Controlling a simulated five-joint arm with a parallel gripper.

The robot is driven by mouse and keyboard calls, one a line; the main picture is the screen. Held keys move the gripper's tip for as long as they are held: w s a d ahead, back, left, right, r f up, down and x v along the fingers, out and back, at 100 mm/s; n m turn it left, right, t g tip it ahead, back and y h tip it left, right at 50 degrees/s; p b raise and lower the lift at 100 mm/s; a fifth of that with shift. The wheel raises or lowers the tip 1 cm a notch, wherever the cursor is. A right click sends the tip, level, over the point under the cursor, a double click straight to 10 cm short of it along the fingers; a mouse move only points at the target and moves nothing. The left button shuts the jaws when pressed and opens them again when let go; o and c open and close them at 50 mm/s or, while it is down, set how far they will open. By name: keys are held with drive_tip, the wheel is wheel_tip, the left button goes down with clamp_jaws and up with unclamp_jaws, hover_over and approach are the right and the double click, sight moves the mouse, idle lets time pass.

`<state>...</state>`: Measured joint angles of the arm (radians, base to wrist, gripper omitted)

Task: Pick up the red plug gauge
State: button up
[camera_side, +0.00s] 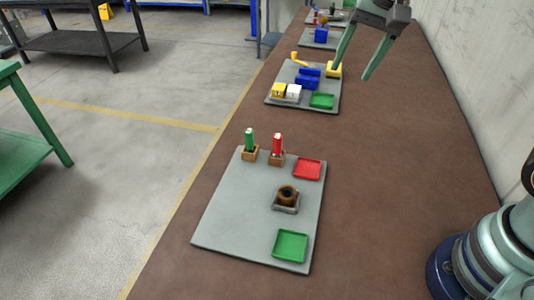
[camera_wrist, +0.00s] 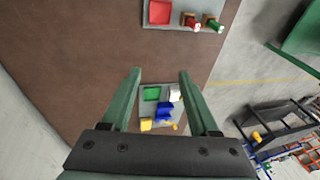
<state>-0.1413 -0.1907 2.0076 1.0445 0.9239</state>
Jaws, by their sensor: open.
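The red plug gauge (camera_side: 277,144) stands upright in a small wooden holder (camera_side: 276,159) at the far edge of the nearest grey board (camera_side: 230,205). In the wrist view the red gauge (camera_wrist: 192,23) shows near the top, beside the red tray (camera_wrist: 160,12). A green plug gauge (camera_side: 249,141) stands in its own holder just to the left. My gripper (camera_side: 352,72) is open and empty, high above the bench near the second board, well apart from the red gauge. In the wrist view my gripper's fingers (camera_wrist: 157,72) point toward the top, with nothing between them.
The near board also carries a red tray (camera_side: 308,168), a brown ring-shaped part on a square base (camera_side: 287,196) and a green tray (camera_side: 290,245). A second board (camera_side: 276,94) behind holds blue, yellow and white blocks. Bare brown bench (camera_side: 400,150) lies to the right.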

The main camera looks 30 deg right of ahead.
drive_tip(key=w+a+f+m+g, duration=0.2)
drive_tip(key=w+a+f+m, duration=0.1)
drive_tip(key=w+a+m, duration=0.25)
drive_tip(key=m+g, duration=0.1)
drive_tip(key=m, duration=0.6)
approach(277, 136)
drive_tip(key=shift+n, duration=0.25)
wheel_tip(277, 136, down, 11)
drive_tip(key=shift+a+r, duration=0.1)
drive_tip(key=shift+r, duration=0.05)
clamp_jaws()
